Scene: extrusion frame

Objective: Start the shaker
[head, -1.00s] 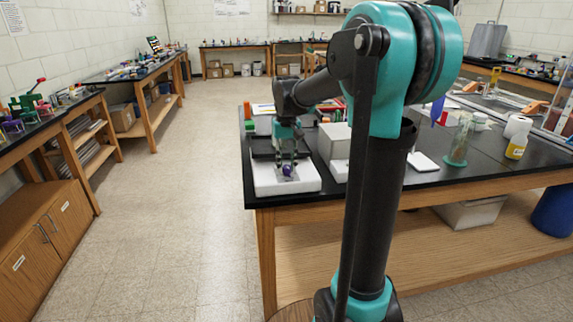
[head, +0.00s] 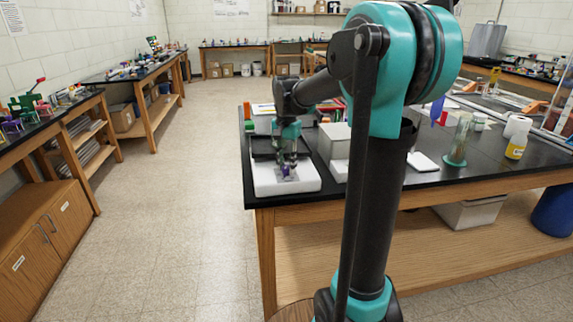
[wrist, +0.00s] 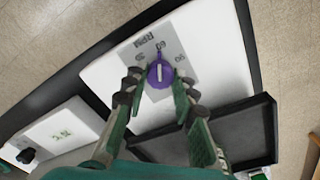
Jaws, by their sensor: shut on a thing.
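The shaker (head: 264,184) is a white box with a black tray (head: 263,148) on top at its back. It stands at the near left corner of the dark bench. In the wrist view its white top (wrist: 205,25) carries a grey panel marked RPM with numbers. A purple knob (wrist: 160,73) with a pale pointer line sits on that panel. My gripper (wrist: 159,80) has its two fingers on either side of the knob, shut on it. In the head view my gripper (head: 286,168) comes down from above, and the knob is mostly hidden between the fingers.
A second white device (wrist: 62,134) with a black knob stands beside the shaker. A grey box (head: 334,141) is right of the shaker. A glass cylinder (head: 458,142) and a yellow-labelled bottle (head: 517,140) stand farther right. The floor left of the bench is clear.

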